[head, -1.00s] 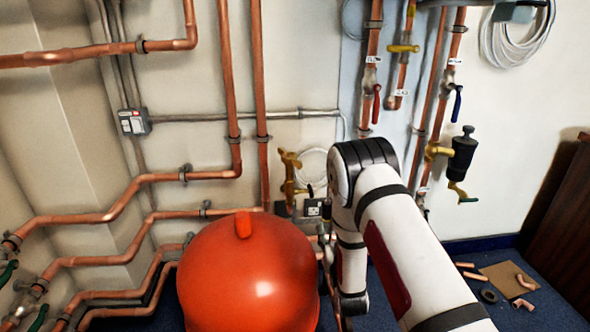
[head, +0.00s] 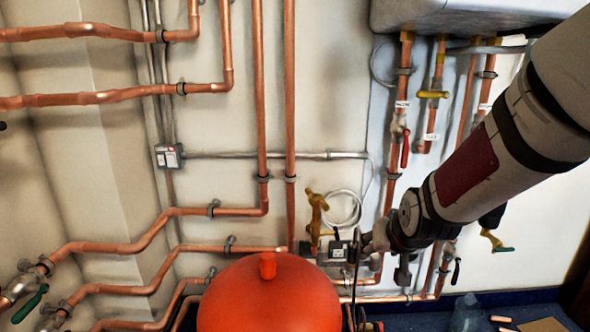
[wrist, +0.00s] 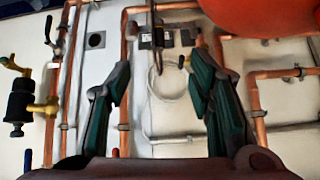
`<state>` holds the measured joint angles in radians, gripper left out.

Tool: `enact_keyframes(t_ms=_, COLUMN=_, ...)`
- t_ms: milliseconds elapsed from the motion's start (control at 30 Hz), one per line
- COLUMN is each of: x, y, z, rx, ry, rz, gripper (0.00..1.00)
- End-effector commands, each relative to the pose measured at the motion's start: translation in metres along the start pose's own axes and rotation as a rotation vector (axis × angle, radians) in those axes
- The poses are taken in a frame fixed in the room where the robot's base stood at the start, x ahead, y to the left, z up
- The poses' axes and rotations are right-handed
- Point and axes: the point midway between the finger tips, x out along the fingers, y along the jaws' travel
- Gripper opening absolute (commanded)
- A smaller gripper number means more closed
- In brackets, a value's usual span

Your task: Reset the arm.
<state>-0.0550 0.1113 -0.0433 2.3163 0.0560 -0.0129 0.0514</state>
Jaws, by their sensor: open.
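My arm (head: 470,165) reaches in from the upper right of the head view, slanting down and left. My gripper (head: 378,238) is at its end, in front of the wall pipes, to the right of a brass valve (head: 317,215) and above and right of the red tank. In the wrist view, my gripper (wrist: 159,66) shows two dark green fingers spread wide with nothing between them. Past the gap are a dark socket box (wrist: 153,38) and a coiled white cable (wrist: 172,85). Whether a finger touches a pipe cannot be told.
A round red tank (head: 268,300) stands at the bottom centre. Copper pipes (head: 262,100) run along the wall. A white unit (head: 460,15) hangs at the top right. A red-handled valve (head: 405,150) is left of my arm. A clear bottle (head: 466,312) stands at the lower right.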

Motion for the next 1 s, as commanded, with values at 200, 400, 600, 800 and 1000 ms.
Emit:
enact_keyframes(t_ms=200, x=-0.089, y=0.004, z=0.046, rx=-0.017, ry=-0.181, rz=-0.002, gripper=0.48)
enact_keyframes(t_ms=400, x=-0.169, y=0.011, z=0.105, rx=-0.037, ry=-0.355, rz=0.007, gripper=0.48)
enact_keyframes(t_ms=600, x=-0.238, y=0.019, z=0.166, rx=-0.057, ry=-0.513, rz=0.023, gripper=0.48)
enact_keyframes(t_ms=800, x=-0.284, y=0.026, z=0.213, rx=-0.067, ry=-0.627, rz=0.039, gripper=0.48)
enact_keyframes(t_ms=1000, x=-0.319, y=0.03, z=0.239, rx=-0.071, ry=-0.705, rz=0.051, gripper=0.48)
